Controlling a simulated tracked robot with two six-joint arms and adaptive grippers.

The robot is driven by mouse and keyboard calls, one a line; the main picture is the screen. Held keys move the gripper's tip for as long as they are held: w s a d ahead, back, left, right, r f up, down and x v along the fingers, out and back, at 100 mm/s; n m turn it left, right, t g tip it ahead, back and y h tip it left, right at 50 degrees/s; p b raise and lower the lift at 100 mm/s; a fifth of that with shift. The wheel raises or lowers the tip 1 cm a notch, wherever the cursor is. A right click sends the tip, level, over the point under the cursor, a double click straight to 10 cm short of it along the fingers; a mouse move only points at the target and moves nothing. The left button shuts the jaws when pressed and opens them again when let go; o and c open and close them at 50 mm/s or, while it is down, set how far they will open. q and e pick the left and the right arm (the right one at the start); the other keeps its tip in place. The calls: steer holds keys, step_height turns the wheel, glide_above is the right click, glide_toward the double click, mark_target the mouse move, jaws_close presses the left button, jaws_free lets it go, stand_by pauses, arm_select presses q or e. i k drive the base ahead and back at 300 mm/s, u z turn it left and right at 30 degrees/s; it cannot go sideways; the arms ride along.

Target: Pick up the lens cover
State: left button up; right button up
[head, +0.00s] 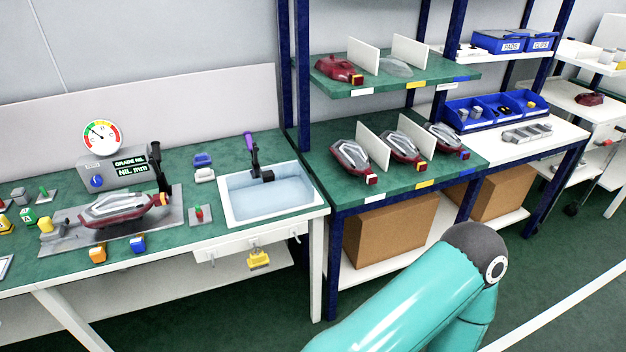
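A loose clear shell that looks like a lens cover (397,68) lies on the green upper shelf (385,88), between two white dividers and beside the right one. A red lamp housing (336,69) sits on the same shelf, left of the left divider. Three lamps with clear covers stand on the lower shelf: a left one (350,156), a middle one (402,147) and a right one (444,138). Another lamp (122,208) rests in a grey fixture on the left bench. Neither gripper is in view. Only a teal link of one of my arms shows at the bottom.
A sink (232,207) is set in the green bench, with a dial gauge box (107,163) behind the fixture. Blue posts (301,80) frame the shelves. Blue bins (495,108) stand on the white table at right. Cardboard boxes (392,229) sit below. Open floor lies in front.

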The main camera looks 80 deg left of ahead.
mark_target(256, 193)
steer(key=z, duration=0.2)
steer(key=i, duration=0.75)
steer(key=u, duration=1.6)
steer(key=i, duration=0.25)
steer(key=u, duration=2.45)
steer(key=k, duration=0.45)
steer(key=u, duration=0.3)
steer(key=i, duration=1.5)
steer(key=z, duration=0.4)
